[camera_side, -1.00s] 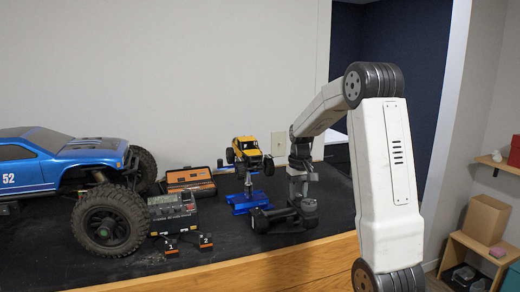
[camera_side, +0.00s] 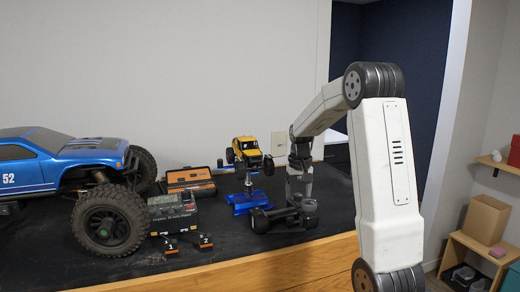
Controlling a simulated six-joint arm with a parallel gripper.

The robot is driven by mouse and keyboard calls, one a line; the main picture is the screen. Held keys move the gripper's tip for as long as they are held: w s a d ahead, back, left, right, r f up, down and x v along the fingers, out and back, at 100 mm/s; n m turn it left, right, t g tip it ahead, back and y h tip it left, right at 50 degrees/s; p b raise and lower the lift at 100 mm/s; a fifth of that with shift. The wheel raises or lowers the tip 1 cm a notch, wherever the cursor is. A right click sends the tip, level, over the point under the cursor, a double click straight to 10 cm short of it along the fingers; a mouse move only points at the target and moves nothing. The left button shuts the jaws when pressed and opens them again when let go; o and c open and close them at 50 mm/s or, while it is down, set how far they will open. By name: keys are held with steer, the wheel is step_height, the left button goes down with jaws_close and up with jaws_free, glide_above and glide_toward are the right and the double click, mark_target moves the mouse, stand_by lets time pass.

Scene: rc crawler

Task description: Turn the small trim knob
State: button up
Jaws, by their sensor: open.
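A yellow crawler (camera_side: 248,152) sits on a blue stand (camera_side: 247,202) just left of my gripper. Further left are an open orange case (camera_side: 190,180), a dark charger-like box (camera_side: 173,210), blocks numbered 1 (camera_side: 170,245) and 2 (camera_side: 201,241), and a blue truck (camera_side: 70,160).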

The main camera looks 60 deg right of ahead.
mark_target(298, 195)
steer(key=shift+r, duration=0.15)
steer(key=shift+r, duration=3.8)
steer(key=shift+a+f, duration=0.1)
steer(key=s+a+f+n+g+y, duration=0.1)
steer(key=s+a+f, duration=0.1)
steer(key=a+f, duration=0.35)
steer(key=s+a+f+n+g+y, duration=0.1)
steer(key=s+a+f+n, duration=0.1)
steer(key=a, duration=0.6)
steer(key=s+a+f+n+g, duration=0.1)
steer(key=s+a+f, duration=0.25)
steer(key=a, duration=0.25)
steer(key=w+a+f+n, duration=0.1)
steer(key=w, duration=0.1)
steer(key=w+a+f+n+t+h, duration=0.1)
steer(key=w+a, duration=0.1)
steer(key=w+a+f, duration=0.1)
steer(key=shift+w+a+f+n+t+h, duration=0.2)
steer(key=shift+w+a+n+t+h, duration=0.1)
steer(key=shift+w+a+n+t, duration=0.1)
steer(key=w+a+f+n+t, duration=0.2)
steer(key=w+a+n+t, duration=0.1)
steer(key=a, duration=0.5)
steer(key=shift+w+f+n+t, duration=0.25)
steer(key=shift+w+n+t, duration=0.15)
steer(key=shift+w+n, duration=0.15)
steer(key=shift+a, duration=0.1)
